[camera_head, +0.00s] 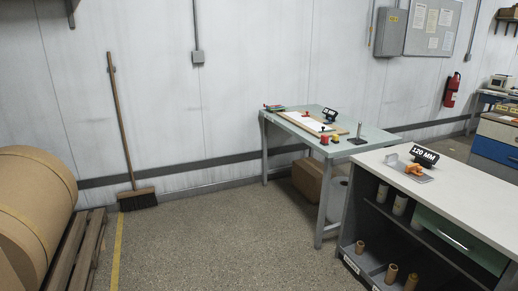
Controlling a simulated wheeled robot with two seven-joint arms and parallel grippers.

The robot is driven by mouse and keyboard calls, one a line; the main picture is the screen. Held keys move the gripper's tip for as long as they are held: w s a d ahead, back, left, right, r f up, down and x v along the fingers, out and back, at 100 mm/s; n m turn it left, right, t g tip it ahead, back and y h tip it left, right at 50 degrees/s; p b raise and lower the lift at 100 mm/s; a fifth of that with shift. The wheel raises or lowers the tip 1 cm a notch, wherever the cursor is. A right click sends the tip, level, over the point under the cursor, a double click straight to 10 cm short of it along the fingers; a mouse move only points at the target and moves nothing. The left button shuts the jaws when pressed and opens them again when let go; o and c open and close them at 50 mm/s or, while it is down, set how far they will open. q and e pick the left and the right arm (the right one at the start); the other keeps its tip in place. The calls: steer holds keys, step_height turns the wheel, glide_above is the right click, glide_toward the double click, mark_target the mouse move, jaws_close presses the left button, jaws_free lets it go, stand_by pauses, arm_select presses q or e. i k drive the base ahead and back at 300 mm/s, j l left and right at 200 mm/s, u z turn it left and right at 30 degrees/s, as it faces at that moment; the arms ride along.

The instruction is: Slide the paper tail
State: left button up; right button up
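A white sheet of paper (302,120) lies on a tan board (320,131) on the grey-green table (368,134) against the back wall. Small red items sit at its edge. I cannot tell which part of the paper is the tail. Neither of my grippers is in view.
Red and yellow pieces (335,139), an upright post (359,134) and a black sign (329,114) stand on that table. A white-topped bench (460,188) with a "120 MM" sign (424,155) fills the right front. A large brown roll (30,205) lies left. The middle floor is clear.

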mark_target(316, 125)
steer(key=i, duration=2)
steer(key=i+z, duration=0.1)
steer(key=i, duration=0.65)
steer(key=i+j+z, duration=0.1)
steer(key=i, duration=0.6)
steer(key=i+j+z, duration=0.1)
steer(key=i, duration=0.65)
steer(key=j, duration=0.15)
